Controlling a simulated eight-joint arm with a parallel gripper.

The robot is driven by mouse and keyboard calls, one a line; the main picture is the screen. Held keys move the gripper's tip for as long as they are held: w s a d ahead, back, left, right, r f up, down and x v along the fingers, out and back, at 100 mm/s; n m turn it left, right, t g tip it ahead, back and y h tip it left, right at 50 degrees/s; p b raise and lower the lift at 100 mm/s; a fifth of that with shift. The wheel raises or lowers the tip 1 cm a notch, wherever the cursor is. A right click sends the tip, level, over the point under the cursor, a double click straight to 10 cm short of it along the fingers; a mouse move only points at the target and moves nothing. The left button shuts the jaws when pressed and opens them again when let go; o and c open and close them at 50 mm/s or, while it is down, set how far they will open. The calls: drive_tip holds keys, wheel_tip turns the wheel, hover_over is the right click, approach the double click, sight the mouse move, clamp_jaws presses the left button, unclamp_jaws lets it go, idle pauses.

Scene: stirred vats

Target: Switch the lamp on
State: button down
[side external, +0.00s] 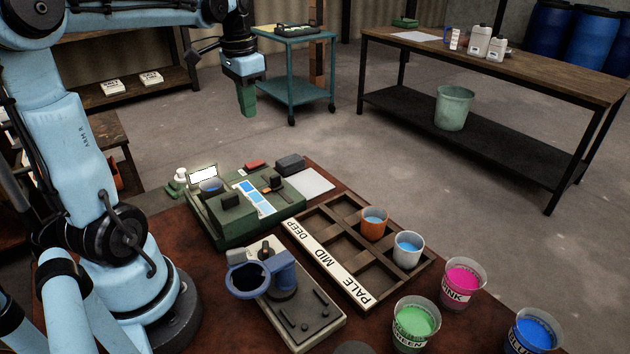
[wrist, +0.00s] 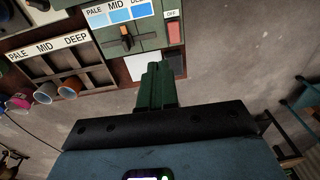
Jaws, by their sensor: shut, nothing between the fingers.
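A green bench unit (side external: 225,215) stands on the brown table in the side view. A small bright white panel (side external: 203,174) stands upright at its back left; I cannot tell whether it is the lamp. A red switch-like piece (side external: 255,165) sits at the unit's back edge. In the wrist view the red piece (wrist: 174,32) shows beside a label (wrist: 172,14) reading OFF. My gripper (side external: 246,104) is shut and empty, with green fingers pointing down, high above and behind the unit. Its fingers (wrist: 155,82) also show in the wrist view, below the red piece in the picture.
The unit carries a cup (side external: 211,186), a blue shade strip (side external: 252,197) and an orange-marked slider (side external: 273,183). A dark block (side external: 290,164) lies behind it. A divided tray (side external: 322,237) with two cups, a blue ring holder (side external: 262,274) and paint cups (side external: 463,281) stand nearer.

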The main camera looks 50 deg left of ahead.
sight(249, 168)
drive_tip(key=a, duration=0.2)
drive_tip(key=shift+s+a+g, duration=0.3)
drive_tip(key=shift+s+a, duration=0.05)
wheel_tip(249, 168, down, 14)
drive_tip(key=shift+r, duration=0.2)
drive_tip(key=shift+f, duration=0.15)
idle(0.5)
drive_tip(key=shift+s+f, duration=0.15)
drive_tip(key=shift+f, duration=0.05)
idle(0.5)
